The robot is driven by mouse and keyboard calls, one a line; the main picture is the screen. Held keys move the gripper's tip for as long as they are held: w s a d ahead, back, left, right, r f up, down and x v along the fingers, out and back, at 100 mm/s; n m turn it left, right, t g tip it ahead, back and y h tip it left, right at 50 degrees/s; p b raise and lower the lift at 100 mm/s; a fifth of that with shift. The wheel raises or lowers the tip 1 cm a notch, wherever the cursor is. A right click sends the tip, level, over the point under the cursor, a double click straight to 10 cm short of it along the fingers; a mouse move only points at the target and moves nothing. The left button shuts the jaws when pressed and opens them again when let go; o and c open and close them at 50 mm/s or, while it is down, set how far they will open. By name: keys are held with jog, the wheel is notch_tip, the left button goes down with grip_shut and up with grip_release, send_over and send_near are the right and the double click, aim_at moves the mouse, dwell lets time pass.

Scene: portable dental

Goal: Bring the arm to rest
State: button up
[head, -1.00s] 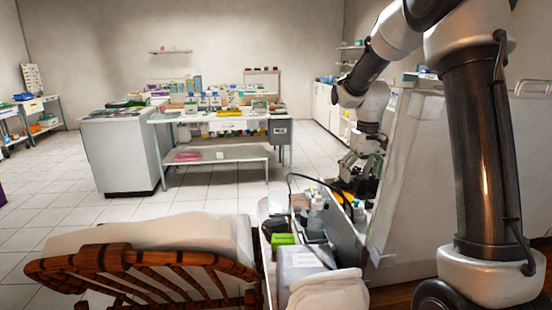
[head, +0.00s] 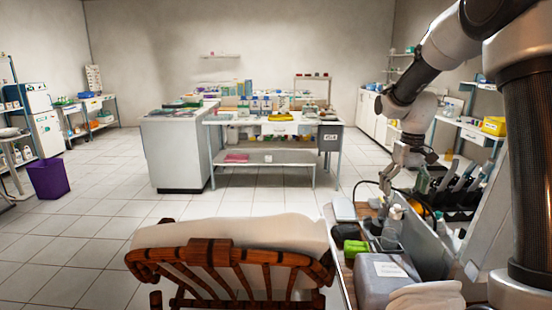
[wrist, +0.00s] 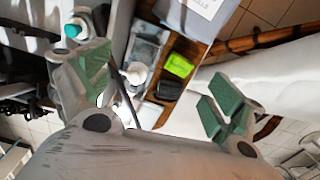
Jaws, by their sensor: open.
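My arm comes down from the upper right in the head view. My gripper (head: 388,186) hangs above the back part of a cluttered cart top (head: 349,287). In the wrist view my gripper (wrist: 158,90) shows two green-padded fingers spread wide apart, with nothing held between them. Below and between the fingers lie a bright green box (wrist: 179,65), a black box (wrist: 169,90) and a white-capped bottle (wrist: 137,73). How far the fingertips are above these things is hard to tell.
A wooden chair (head: 236,262) with a pale cushion stands left of the cart. A grey container (head: 385,282) sits at the cart's front. A purple bin (head: 49,178) stands far left. A white cabinet (head: 177,155) and workbench stand behind. Tiled floor between is clear.

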jog(key=s+r+t, duration=0.1)
jog(key=s+r, duration=0.2)
jog(key=s, duration=0.6)
jog(key=s+r+t, duration=0.2)
jog(key=s+r, duration=0.2)
jog(key=s, duration=0.6)
jog(key=s+r+t, duration=0.1)
jog(key=s+r, duration=0.2)
jog(key=s, duration=0.7)
jog(key=shift+s+a+r+m+t, duration=0.2)
jog(key=shift+m+t, duration=0.1)
jog(key=shift+m, duration=0.1)
